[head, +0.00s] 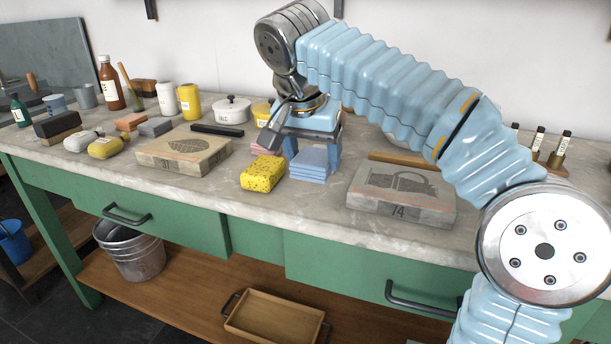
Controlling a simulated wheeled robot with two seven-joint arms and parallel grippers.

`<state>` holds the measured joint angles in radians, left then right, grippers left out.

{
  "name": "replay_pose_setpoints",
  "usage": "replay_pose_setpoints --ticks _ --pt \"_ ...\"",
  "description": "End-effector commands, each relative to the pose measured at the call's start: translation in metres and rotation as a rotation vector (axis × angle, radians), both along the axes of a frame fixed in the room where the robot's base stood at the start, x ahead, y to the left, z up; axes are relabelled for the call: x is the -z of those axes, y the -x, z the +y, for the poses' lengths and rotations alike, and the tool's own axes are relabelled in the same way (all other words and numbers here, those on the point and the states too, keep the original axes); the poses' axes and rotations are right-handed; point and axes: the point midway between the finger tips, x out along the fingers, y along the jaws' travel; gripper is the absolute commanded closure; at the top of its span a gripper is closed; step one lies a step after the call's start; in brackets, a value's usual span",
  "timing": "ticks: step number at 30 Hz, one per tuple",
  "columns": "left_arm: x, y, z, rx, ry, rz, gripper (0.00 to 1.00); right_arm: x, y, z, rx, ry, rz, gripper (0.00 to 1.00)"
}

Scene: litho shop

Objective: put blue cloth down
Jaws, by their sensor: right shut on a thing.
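A blue cloth (312,165), folded in layers, is at the middle of the stone-topped bench, just right of a yellow sponge. My right gripper (313,152) points down over it, with one finger at each side of the cloth's upper part. It is shut on the cloth. The cloth's lower edge is at or just above the bench top; I cannot tell whether it touches. The gripper and wrist hide the cloth's upper back part. My left gripper is not in view.
The yellow sponge (263,173) is close by on the left. A litho stone with a jug drawing (403,205) lies to the right, another with a leaf drawing (158,163) to the left. A white pot (233,110) stands behind. The bench front edge (265,218) is clear.

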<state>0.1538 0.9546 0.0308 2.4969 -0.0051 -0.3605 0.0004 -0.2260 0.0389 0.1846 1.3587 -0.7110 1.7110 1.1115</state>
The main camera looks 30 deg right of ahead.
Motion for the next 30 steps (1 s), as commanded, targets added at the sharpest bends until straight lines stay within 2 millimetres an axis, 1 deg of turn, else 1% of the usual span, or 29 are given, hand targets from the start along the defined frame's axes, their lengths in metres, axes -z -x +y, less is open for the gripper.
replay_pose_setpoints --ticks 2,6,9,11,13,19,23,24,28,29,30 --pt "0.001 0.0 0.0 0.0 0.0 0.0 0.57 0.005 -0.004 0.001 0.0 0.0 0.001 0.55" --pt "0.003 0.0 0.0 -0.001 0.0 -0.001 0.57 0.025 -0.019 0.004 0.0 0.001 0.004 0.55" --pt "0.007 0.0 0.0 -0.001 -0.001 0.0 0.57 0.043 -0.017 0.003 0.0 0.001 0.003 0.55" --pt "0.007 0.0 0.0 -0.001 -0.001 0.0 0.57 0.049 -0.017 0.003 0.0 0.001 0.001 0.55" --pt "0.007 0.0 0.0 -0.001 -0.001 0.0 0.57 0.052 -0.017 0.003 0.001 0.0 0.0 0.55" --pt "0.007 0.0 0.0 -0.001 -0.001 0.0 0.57 0.052 -0.017 0.003 0.001 0.0 0.0 0.55" --pt "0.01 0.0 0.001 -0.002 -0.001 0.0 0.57 0.055 -0.017 0.003 0.0 0.0 0.0 0.55" --pt "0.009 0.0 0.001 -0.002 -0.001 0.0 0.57 0.055 -0.017 0.003 0.001 0.0 0.0 0.28" --pt "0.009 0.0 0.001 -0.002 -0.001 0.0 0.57 0.054 -0.017 0.003 0.0 0.0 0.0 0.08" --pt "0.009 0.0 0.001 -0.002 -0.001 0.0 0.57 0.054 -0.017 0.003 0.0 0.0 0.0 0.05" --pt "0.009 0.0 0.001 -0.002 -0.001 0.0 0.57 0.054 -0.017 0.003 0.0 0.0 0.0 0.05"
